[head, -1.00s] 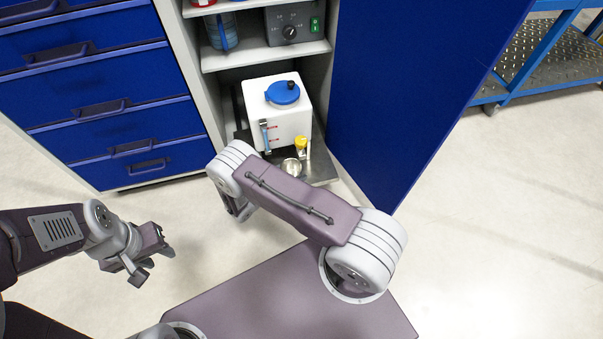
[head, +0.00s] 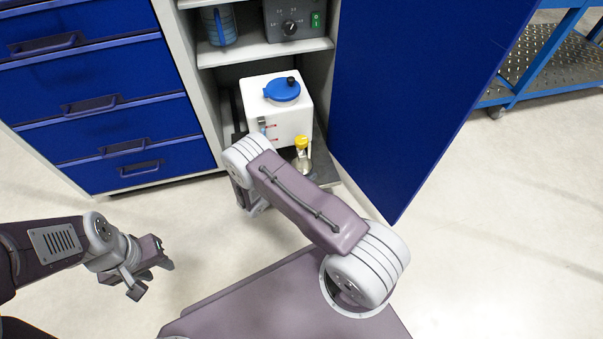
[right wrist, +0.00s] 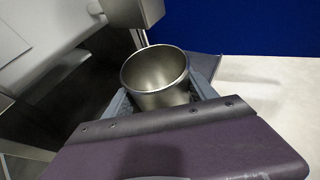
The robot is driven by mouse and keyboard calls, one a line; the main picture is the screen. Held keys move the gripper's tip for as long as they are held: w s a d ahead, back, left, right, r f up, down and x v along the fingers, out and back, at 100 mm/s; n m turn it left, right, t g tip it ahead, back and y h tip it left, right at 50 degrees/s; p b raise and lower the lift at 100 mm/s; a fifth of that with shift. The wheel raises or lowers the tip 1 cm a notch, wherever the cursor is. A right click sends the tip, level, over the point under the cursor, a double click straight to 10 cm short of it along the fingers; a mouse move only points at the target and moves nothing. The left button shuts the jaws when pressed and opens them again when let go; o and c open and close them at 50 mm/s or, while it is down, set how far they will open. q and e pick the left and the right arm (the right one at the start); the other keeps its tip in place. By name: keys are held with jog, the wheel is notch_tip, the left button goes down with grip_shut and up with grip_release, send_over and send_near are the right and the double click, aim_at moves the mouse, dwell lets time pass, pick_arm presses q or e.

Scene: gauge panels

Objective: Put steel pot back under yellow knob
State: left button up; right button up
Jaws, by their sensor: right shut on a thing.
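The steel pot (right wrist: 158,72) is open-topped. In the right wrist view it sits between the two fingers of my right gripper (right wrist: 163,92), which is shut on it. In the head view the pot (head: 303,168) shows partly past my right forearm, just below the yellow knob (head: 302,144) on the front of the white tank (head: 290,120). I cannot tell whether the pot touches the tray. My right gripper's fingers are hidden in the head view. My left gripper (head: 153,278) is open and empty over the floor at lower left.
The tank with its blue lid (head: 282,90) stands in the cabinet's lower bay, on a tray (head: 324,172). A steel fitting (right wrist: 130,12) hangs close above the pot. The blue door (head: 415,90) stands open at the right; blue drawers (head: 105,120) are at the left. Floor in front is clear.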

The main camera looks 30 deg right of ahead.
jog(key=shift+f, duration=0.25)
jog(key=o, duration=1.7)
jog(key=shift+r, duration=0.1)
jog(key=shift+c, duration=0.2)
jog(key=shift+r, duration=0.2)
jog(key=p+v, duration=0.6)
jog(key=v, duration=0.5)
jog(key=s+a+r+m+g+y, duration=0.1)
jog(key=s+r+m+g+y, duration=0.1)
jog(key=s+r+m+y, duration=0.4)
jog(key=s+r+m+g+y, duration=0.1)
jog(key=s+r+m+y, duration=0.5)
jog(key=r+m, duration=0.7)
jog(key=s+m, duration=0.2)
jog(key=m, duration=0.1)
jog(key=shift+s+a+m+g+y, duration=0.3)
jog(key=shift+s+a+m+g, duration=0.05)
jog(key=shift+m+g, duration=0.05)
